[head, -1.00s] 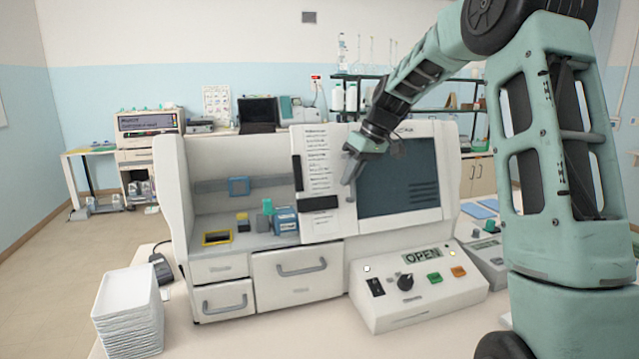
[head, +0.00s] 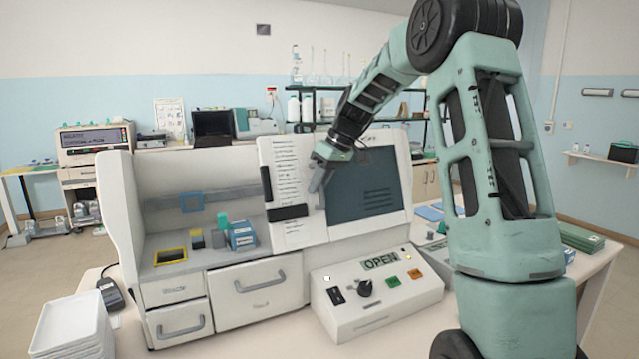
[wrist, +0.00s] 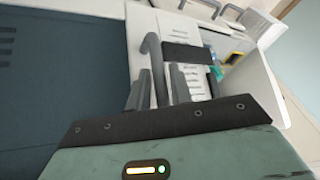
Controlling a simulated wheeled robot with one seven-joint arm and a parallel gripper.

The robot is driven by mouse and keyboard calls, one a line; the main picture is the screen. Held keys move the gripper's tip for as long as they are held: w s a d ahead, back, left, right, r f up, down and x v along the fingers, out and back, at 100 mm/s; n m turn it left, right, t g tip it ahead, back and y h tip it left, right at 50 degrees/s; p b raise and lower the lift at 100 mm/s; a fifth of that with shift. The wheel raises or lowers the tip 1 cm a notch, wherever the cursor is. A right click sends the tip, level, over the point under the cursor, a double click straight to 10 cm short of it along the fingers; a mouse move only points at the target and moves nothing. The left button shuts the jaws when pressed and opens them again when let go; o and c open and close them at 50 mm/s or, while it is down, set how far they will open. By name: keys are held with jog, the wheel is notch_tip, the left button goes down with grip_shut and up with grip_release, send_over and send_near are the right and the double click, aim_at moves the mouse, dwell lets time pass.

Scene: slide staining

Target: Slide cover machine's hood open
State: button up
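The slide cover machine (head: 115,215) is a white cabinet on the bench. Its hood (head: 313,225) is a white sliding panel with a dark window and paper labels; it stands over the right part, leaving the left bay uncovered. A grey bar handle on the hood shows in the wrist view (wrist: 151,44). My gripper (head: 318,182) is at the hood's front, beside the window's left edge. The control box display reads OPEN (head: 381,262).
The bay holds a yellow-rimmed tray (head: 171,257) and a blue box (head: 242,236). The control box (head: 375,310) stands out in front, below the hood. White stacked trays (head: 75,325) are at the front left.

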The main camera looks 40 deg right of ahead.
jog(key=b+v, duration=0.2)
jog(key=v, duration=1.5)
jog(key=shift+r+b, duration=0.2)
jog(key=shift+b, duration=0.15)
jog(key=shift+s, duration=0.1)
